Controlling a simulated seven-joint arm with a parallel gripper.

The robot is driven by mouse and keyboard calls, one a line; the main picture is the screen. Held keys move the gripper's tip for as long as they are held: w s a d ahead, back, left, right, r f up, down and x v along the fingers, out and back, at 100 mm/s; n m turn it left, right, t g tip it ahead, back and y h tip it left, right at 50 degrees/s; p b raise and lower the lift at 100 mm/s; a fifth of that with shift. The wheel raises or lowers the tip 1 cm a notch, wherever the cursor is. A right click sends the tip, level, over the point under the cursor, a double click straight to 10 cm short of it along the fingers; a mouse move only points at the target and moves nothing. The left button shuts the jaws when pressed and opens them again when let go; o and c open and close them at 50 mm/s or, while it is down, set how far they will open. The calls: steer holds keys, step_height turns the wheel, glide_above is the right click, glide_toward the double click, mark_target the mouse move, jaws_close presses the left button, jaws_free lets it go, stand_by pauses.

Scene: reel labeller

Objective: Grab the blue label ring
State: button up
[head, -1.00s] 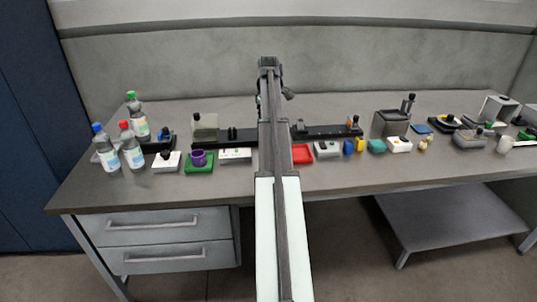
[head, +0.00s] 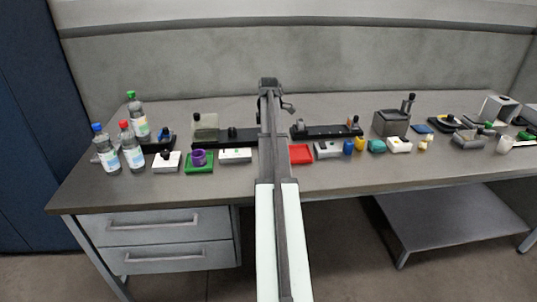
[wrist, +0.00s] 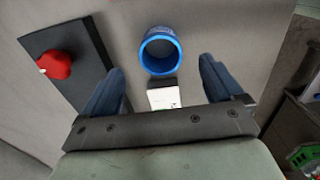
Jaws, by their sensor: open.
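The blue label ring (wrist: 160,52) shows in the wrist view at upper centre, a short hollow cylinder seen from above through its open middle. My gripper (wrist: 162,68) is open and empty, with one dark blue finger on each side of the view. The ring appears between and slightly ahead of the fingertips, not gripped. A small white block with a printed label (wrist: 164,95) lies just below the ring, between the fingers. In the head view my arm covers the middle of the bench, and I cannot make out the ring or the fingers there.
In the wrist view a dark plate with a red knob (wrist: 56,65) lies left of the fingers. In the head view, bottles (head: 131,146) stand at the left, a red tray (head: 301,154) lies right of my arm, and a grey box (head: 391,123) stands farther right.

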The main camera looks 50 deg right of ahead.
steer(key=shift+f, duration=3.25)
steer(key=c, duration=1.1)
